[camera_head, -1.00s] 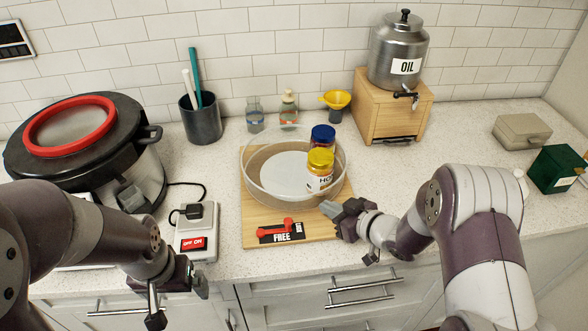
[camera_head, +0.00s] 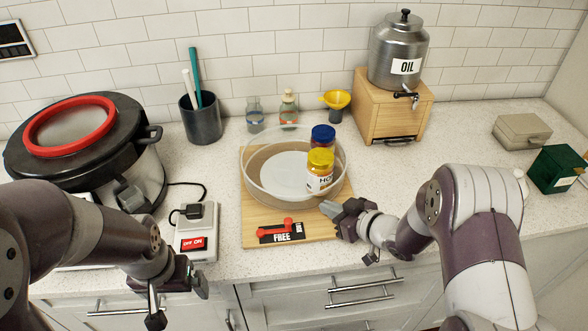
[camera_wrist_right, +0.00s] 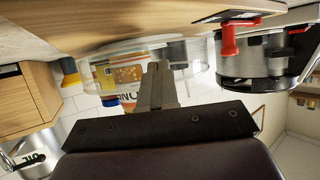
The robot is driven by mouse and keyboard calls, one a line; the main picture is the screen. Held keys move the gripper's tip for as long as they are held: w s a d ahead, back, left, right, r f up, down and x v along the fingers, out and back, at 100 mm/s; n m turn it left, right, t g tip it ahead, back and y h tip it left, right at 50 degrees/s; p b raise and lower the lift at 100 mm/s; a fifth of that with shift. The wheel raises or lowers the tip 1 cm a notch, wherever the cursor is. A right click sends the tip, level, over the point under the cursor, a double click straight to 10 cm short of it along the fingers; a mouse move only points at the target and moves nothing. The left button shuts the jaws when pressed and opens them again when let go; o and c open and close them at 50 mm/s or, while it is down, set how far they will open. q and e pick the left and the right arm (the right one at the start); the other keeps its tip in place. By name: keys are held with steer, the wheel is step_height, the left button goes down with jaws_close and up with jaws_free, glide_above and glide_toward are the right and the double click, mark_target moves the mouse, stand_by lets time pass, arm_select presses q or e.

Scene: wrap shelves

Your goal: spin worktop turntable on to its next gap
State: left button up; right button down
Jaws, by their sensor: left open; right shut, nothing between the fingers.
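The worktop turntable (camera_head: 259,193) is a round tray with a clear rim on a wooden board (camera_head: 256,215). A yellow-lidded jar (camera_head: 319,172) and a blue-lidded jar (camera_head: 322,137) stand on its right side; its left part is bare. A red lever (camera_head: 288,224) sits at the board's front by a black "FREE / LOCK" plate (camera_head: 281,237), pointing right. My right gripper (camera_head: 333,207) is shut and empty at the turntable's front right rim; whether it touches is unclear. In the right wrist view its fingers (camera_wrist_right: 157,70) lie before the rim. My left gripper (camera_head: 178,300) is open, low at the counter's front edge.
A big pot with a red-ringed lid (camera_head: 68,128) stands left, with a switched power strip (camera_head: 197,232) beside it. An oil dispenser (camera_head: 398,55) on a wooden stand (camera_head: 392,105) is behind right. Bottles and a yellow funnel (camera_head: 337,99) stand behind. Counter right of the board is mostly free.

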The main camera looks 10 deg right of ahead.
mark_target(335, 189)
steer(key=shift+w+a, duration=0.25)
steer(key=shift+w, duration=0.5)
steer(key=shift+d, duration=0.1)
steer(key=shift+w+d, duration=0.25)
steer(key=shift+d, duration=0.4)
steer(key=shift+w+d, duration=0.2)
steer(key=shift+d, duration=0.4)
steer(key=shift+w+d, duration=0.95)
steer(key=shift+d, duration=0.05)
steer(key=shift+w, duration=0.1)
